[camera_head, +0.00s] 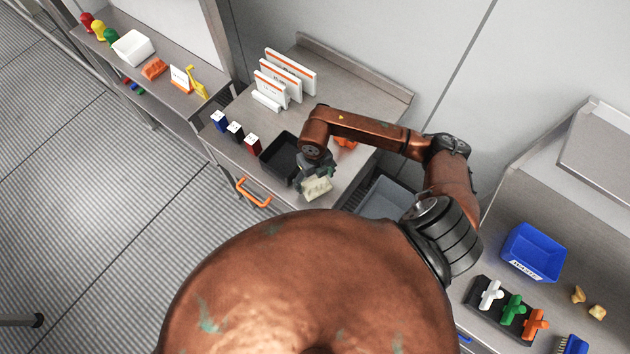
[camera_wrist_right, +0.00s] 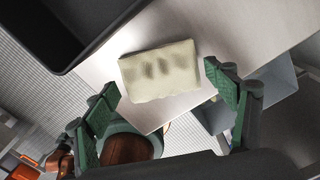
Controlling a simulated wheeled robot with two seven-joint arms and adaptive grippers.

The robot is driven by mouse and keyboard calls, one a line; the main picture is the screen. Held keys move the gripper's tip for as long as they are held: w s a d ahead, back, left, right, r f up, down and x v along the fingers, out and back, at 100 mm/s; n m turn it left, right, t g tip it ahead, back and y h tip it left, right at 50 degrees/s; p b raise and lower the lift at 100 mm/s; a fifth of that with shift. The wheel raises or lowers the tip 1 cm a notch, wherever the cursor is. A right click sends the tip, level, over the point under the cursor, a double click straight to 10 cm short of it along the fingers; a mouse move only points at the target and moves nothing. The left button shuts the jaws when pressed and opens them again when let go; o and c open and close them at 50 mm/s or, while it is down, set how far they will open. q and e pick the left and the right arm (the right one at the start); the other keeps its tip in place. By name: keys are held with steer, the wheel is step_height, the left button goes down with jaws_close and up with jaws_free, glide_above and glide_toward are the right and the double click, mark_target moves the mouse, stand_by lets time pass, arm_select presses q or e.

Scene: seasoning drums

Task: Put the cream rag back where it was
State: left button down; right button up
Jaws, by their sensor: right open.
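The cream rag (camera_head: 317,189) is a small, roughly rectangular cloth on the steel table (camera_head: 236,166), near its front edge and to the right of the black tray (camera_head: 273,163). My right gripper (camera_head: 316,176) is at the rag and partly covers it in the head view. In the right wrist view the rag (camera_wrist_right: 160,72) lies flat with a few dark smudges. The green fingers of my right gripper (camera_wrist_right: 165,88) are wide apart, one toward each side of the rag, with nothing held. I cannot tell how high they are above it. My left gripper is not in view.
Several small boxes (camera_head: 235,131) stand left of the black tray, with white boards (camera_head: 280,78) behind. An orange item (camera_head: 346,142) is partly hidden by my arm. A grey bin (camera_head: 388,198) is at right. A blue bin (camera_head: 533,252) stands on the far-right counter.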

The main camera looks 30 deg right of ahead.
mark_target(315, 181)
step_height(315, 181, up, 11)
steer(key=b, duration=0.1)
steer(key=shift+f, duration=0.1)
stand_by(0.4)
